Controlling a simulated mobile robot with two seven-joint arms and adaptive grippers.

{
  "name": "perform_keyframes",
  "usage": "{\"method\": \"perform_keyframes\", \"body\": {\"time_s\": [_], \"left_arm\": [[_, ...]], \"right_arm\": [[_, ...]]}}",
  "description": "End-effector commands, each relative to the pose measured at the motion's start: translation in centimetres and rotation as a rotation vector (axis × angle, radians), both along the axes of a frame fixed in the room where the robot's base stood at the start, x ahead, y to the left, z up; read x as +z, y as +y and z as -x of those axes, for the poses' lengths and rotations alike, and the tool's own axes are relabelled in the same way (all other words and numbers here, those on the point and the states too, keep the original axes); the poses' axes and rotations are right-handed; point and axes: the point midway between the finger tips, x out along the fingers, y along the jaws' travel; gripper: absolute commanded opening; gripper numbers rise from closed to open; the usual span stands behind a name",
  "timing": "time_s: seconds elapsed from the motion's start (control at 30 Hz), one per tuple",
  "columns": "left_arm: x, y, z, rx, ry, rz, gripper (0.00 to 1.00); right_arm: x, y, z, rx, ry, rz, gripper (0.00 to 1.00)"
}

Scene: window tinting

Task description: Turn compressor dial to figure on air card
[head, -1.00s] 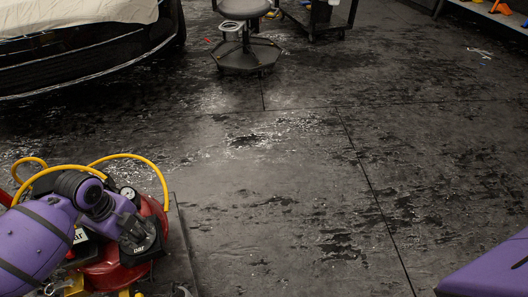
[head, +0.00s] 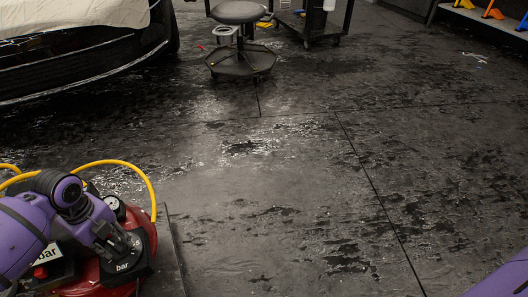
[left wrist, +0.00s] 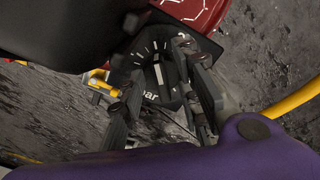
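The red compressor (head: 108,274) stands at the lower left in the head view, with a dark panel marked "bar" (head: 122,267). In the left wrist view the black dial (left wrist: 160,76) shows a pale pointer bar and white scale ticks. My left gripper (head: 119,244) is at this panel. In the left wrist view its fingers (left wrist: 158,66) are apart, one on each side of the dial; I cannot tell whether they touch it. A second "bar" label (head: 47,254) shows behind my left arm, partly hidden. The figure on it is not readable. My right gripper is out of view.
A yellow hose (head: 140,172) arches over the compressor. A round gauge (head: 115,206) sits beside my left gripper. A stool (head: 238,40) and a dark cart (head: 316,20) stand at the back, with a covered car (head: 85,60) at the back left. The middle floor is clear.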

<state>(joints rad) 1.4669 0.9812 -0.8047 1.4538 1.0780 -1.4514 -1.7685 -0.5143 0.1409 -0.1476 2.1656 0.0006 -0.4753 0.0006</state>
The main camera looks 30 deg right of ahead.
Motion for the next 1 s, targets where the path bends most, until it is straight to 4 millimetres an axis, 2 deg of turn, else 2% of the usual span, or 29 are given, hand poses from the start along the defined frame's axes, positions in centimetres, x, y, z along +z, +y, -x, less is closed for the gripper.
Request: {"method": "perform_keyframes", "body": {"time_s": [0.17,0.4,0.43,0.77,1.0], "left_arm": [[0.1,0.0,0.0,0.000,-0.001,0.000,0.30],[0.1,0.0,0.0,0.000,-0.002,0.001,0.02],[0.1,0.0,0.0,0.000,-0.002,0.001,0.00],[0.2,-0.1,0.0,0.023,-0.001,0.002,0.00],[0.5,-0.1,0.1,0.139,-0.001,0.003,0.00]], "right_arm": [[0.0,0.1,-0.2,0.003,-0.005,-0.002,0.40],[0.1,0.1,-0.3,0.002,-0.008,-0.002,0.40],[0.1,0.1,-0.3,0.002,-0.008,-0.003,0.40],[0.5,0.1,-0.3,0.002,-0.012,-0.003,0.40],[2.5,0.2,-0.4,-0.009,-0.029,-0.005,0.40]]}}
